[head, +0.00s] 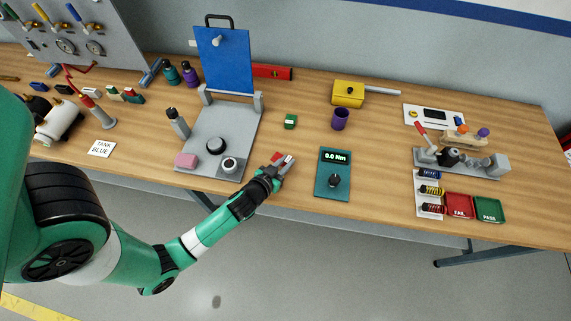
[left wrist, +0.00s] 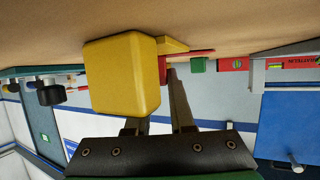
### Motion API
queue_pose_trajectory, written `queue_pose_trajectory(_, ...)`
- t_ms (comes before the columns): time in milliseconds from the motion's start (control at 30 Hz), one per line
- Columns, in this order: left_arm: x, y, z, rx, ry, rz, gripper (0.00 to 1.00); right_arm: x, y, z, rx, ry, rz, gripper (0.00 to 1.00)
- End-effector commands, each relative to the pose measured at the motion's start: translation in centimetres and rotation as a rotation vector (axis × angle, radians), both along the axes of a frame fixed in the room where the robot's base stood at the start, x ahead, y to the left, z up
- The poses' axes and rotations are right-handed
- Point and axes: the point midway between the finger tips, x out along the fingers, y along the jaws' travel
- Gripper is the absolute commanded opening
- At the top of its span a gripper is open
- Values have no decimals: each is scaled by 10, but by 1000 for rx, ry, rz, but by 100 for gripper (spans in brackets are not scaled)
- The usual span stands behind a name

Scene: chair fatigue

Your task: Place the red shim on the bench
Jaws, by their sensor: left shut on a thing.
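My left gripper (head: 285,163) is shut on the red shim (head: 277,156), over the front part of the wooden bench (head: 305,167), between the grey stand and the teal torque meter. The shim shows as a small red patch beside the jaws. In the left wrist view a red piece (left wrist: 162,72) sits by the tip of one finger, partly hidden by a large yellow block (left wrist: 122,75). That block also covers part of the other finger. I cannot tell whether the shim touches the bench (left wrist: 90,25). My right gripper is not in view.
The grey stand (head: 243,123) with a blue board (head: 222,60) is left of the gripper. The torque meter (head: 333,188) is to its right. A green block (head: 290,121), purple cup (head: 340,119) and yellow box (head: 348,93) stand farther back. Bare wood lies around the green block.

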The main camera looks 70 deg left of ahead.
Motion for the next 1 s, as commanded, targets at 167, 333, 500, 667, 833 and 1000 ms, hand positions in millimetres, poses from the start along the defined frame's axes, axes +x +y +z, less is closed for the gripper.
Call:
queue_pose_trajectory(167, 0, 0, 1, 1, -2, 0, 0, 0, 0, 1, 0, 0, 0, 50)
queue_pose_trajectory(333, 0, 0, -2, 1, -1, 0, 25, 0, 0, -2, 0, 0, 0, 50)
queue_pose_trajectory(500, 0, 0, -2, 1, -1, 0, 51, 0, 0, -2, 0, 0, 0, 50)
queue_pose_trajectory(667, 0, 0, -2, 1, -1, 0, 51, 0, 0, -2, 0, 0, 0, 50)
queue_pose_trajectory(833, 0, 0, 3, 1, -1, 0, 51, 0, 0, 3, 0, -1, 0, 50)
queue_pose_trajectory(1000, -22, -16, 11, 1, 1, -3, 51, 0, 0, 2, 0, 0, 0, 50)
